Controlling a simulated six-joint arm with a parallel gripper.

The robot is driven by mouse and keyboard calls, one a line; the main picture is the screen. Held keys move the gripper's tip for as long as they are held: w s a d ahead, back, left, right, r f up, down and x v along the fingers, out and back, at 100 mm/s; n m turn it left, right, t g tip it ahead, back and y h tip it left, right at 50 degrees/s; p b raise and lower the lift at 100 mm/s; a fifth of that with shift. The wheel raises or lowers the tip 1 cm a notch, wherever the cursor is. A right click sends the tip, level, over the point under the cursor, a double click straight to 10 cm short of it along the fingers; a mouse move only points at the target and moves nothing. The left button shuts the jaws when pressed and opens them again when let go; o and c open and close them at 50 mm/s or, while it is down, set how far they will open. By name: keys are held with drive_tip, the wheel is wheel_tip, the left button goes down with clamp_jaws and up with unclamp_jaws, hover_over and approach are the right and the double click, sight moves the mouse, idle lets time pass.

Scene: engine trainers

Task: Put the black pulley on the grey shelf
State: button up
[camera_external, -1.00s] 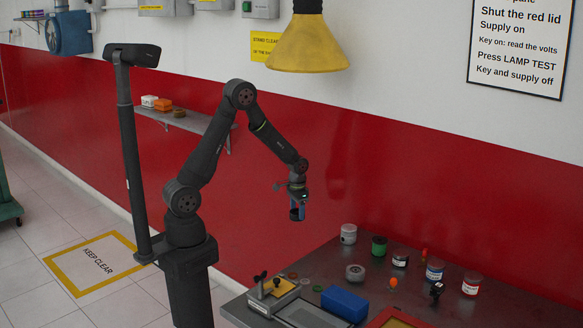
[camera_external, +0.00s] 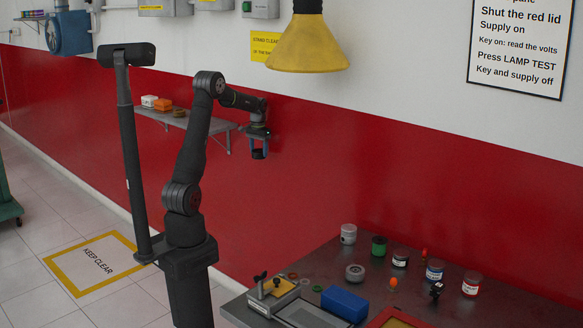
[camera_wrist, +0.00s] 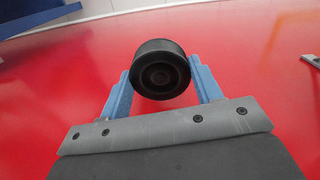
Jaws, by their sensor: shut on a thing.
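The black pulley (camera_wrist: 160,69) is a short dark cylinder with a round hub, seen end-on in the wrist view. My gripper (camera_wrist: 161,82) is shut on it, with a blue finger on each side. In the external view my gripper (camera_external: 259,151) holds the pulley in the air, in front of the red wall. There the pulley is small and dark, hard to tell from the fingers. The grey shelf (camera_external: 222,125) is on the wall, left of my gripper. A bracket shows below its right end.
A yellow lamp (camera_external: 308,45) hangs above right. The bench (camera_external: 330,255) at lower right holds jars, a blue box and trays.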

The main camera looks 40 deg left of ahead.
drive_tip(key=s+a+r, duration=0.2)
drive_tip(key=a+r, duration=0.6)
drive_tip(key=r, duration=0.3)
drive_tip(key=s+a+r, duration=0.2)
drive_tip(key=a+r, duration=0.6)
drive_tip(key=r, duration=0.3)
hover_over(220, 130)
drive_tip(key=shift+n, duration=0.4)
wheel_tip(220, 130, down, 7)
drive_tip(key=shift+w+a+r, duration=0.1)
drive_tip(key=shift+a+r, duration=0.05)
drive_tip(key=shift+r, duration=0.05)
drive_tip(key=shift+f, duration=2.1)
drive_tip(key=shift+f, duration=0.1)
drive_tip(key=o, duration=1.3)
wheel_tip(220, 130, up, 12)
drive_tip(key=shift+r, duration=0.1)
